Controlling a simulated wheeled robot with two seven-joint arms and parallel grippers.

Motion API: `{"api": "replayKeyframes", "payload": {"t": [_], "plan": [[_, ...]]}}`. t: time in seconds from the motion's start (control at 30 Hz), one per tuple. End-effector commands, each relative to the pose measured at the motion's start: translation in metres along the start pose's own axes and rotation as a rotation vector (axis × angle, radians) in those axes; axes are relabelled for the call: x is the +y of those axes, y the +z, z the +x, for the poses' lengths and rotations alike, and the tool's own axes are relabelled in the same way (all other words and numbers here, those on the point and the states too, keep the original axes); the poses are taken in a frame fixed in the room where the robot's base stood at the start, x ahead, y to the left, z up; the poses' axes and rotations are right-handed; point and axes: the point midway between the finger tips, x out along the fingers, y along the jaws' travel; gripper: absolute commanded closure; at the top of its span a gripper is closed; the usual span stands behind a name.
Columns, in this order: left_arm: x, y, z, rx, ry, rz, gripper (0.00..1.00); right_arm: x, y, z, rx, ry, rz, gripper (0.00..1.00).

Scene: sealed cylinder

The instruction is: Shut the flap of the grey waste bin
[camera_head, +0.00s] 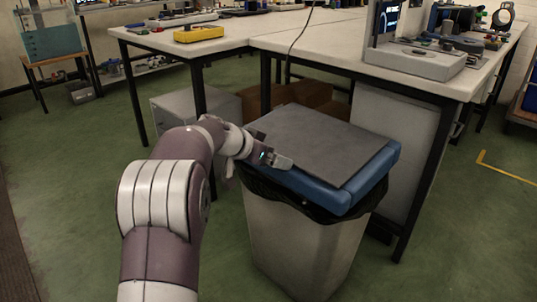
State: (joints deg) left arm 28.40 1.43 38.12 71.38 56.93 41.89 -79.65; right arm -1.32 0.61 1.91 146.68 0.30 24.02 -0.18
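The grey waste bin (300,245) stands on the floor in front of the workbench. It has a blue rim (342,197), and a black liner (300,206) hangs out below the rim. Its flat grey flap (325,138) lies over the top, close to level with the rim. I cannot tell whether it sits fully down. My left gripper (284,162) is at the bin's left front edge, beside the flap and over the blue rim. Whether it touches either is unclear, and its finger opening cannot be made out. My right gripper is not in view.
A workbench (440,76) with a grey device (415,60) stands behind the bin, its dark legs close by at the right. Brown boxes (300,95) and a grey cabinet (170,112) are beneath and beside it. Green floor (75,190) is clear at the left.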

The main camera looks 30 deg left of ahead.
Motion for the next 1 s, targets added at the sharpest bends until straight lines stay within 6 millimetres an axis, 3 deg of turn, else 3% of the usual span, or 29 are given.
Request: {"api": "replayKeyframes", "payload": {"t": [0.27,0.6,0.7,1.0], "plan": [[-0.001,-0.003,-0.009,0.004,-0.003,0.0,0.0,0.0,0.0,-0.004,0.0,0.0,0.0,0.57],[-0.001,-0.004,-0.096,0.003,-0.005,-0.001,0.0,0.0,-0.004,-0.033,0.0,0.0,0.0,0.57],[-0.001,-0.003,-0.114,0.002,-0.004,-0.001,0.0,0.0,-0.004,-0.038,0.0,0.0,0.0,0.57],[0.0,0.0,-0.128,0.001,-0.001,0.001,0.0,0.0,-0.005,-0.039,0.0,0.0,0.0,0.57]]}}
